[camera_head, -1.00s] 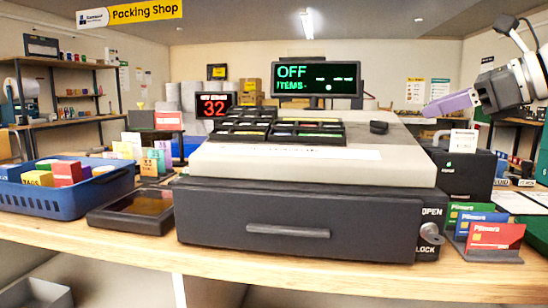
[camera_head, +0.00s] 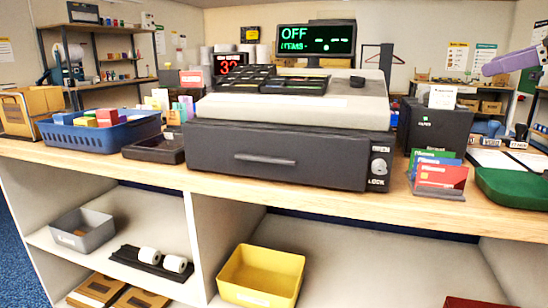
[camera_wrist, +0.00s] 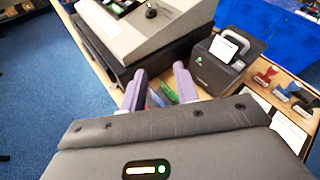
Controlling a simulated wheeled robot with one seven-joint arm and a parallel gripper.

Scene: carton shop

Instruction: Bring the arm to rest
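My gripper (camera_wrist: 158,88) shows two purple fingers in the wrist view. They stand apart with nothing between them in their grip. In the head view a purple finger of my gripper (camera_head: 492,67) shows at the upper right edge, raised above the counter; the rest of the arm is mostly cut off by the picture edge. Below and beyond the fingers, the coloured card stand (camera_head: 437,178) and the cash register (camera_head: 290,150) are on the counter, clear of the gripper as far as I can tell.
Below, shelves hold a yellow bin (camera_head: 260,272) and a grey bin (camera_head: 82,232). Blue floor (camera_wrist: 45,90) is clear beside the counter.

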